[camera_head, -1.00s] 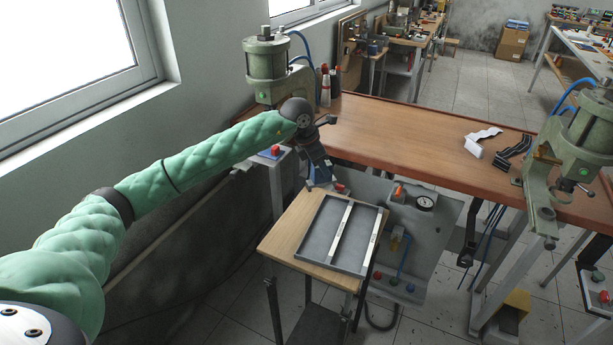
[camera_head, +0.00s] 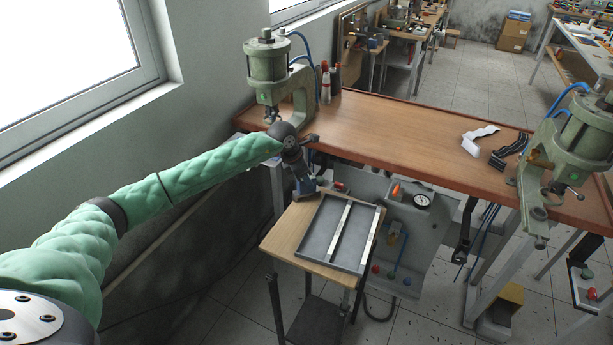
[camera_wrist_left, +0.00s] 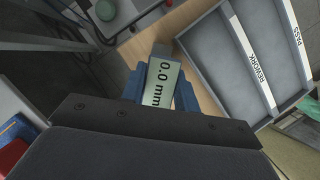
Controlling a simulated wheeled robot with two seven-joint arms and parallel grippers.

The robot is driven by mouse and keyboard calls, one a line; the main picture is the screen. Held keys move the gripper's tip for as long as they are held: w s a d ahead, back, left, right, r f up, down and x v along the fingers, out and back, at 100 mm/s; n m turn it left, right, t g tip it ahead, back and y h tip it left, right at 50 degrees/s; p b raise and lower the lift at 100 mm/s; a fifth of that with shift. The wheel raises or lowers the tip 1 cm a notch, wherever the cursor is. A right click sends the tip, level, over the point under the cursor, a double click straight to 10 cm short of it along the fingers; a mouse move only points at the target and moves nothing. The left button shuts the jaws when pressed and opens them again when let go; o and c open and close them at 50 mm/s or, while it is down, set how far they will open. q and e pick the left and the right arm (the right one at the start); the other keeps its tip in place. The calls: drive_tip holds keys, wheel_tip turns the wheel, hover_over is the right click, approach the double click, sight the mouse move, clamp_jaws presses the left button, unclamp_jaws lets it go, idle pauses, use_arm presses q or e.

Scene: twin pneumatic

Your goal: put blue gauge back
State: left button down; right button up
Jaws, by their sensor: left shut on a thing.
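My left gripper (camera_head: 306,188) is shut on the blue gauge, above the back left corner of the small wooden table. In the left wrist view, the gauge (camera_wrist_left: 161,84) sits between the blue sides of the jaws, with a pale display reading "0.0 mm" and a grey end pointing away from me. I cannot tell whether it touches the tabletop. In the head view, the gauge is too small to tell apart from the jaws. My right gripper is not in view.
A grey tray (camera_head: 311,259) with strips marked REWORK and PASS lies on the small wooden table (camera_head: 287,231), right of the gripper. A green press (camera_head: 268,64) stands behind the arm on the long bench (camera_head: 400,135). A panel with a dial (camera_head: 422,201) hangs below the bench.

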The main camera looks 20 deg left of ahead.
use_arm(q)
drive_tip(key=shift+f, duration=0.1)
idle(0.3)
drive_tip(key=c, duration=1.1)
unclamp_jaws()
drive_tip(key=shift+o, duration=0.2)
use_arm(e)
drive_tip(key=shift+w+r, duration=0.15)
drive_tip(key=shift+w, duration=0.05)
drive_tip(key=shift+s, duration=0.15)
use_arm(q)
drive_tip(key=shift+a+r+b, duration=0.1)
drive_tip(key=shift+r+b, duration=0.2)
drive_tip(key=shift+b+v, duration=0.4)
drive_tip(key=shift+v, duration=0.35)
drive_tip(key=b+v, duration=0.4)
drive_tip(key=v, duration=0.6)
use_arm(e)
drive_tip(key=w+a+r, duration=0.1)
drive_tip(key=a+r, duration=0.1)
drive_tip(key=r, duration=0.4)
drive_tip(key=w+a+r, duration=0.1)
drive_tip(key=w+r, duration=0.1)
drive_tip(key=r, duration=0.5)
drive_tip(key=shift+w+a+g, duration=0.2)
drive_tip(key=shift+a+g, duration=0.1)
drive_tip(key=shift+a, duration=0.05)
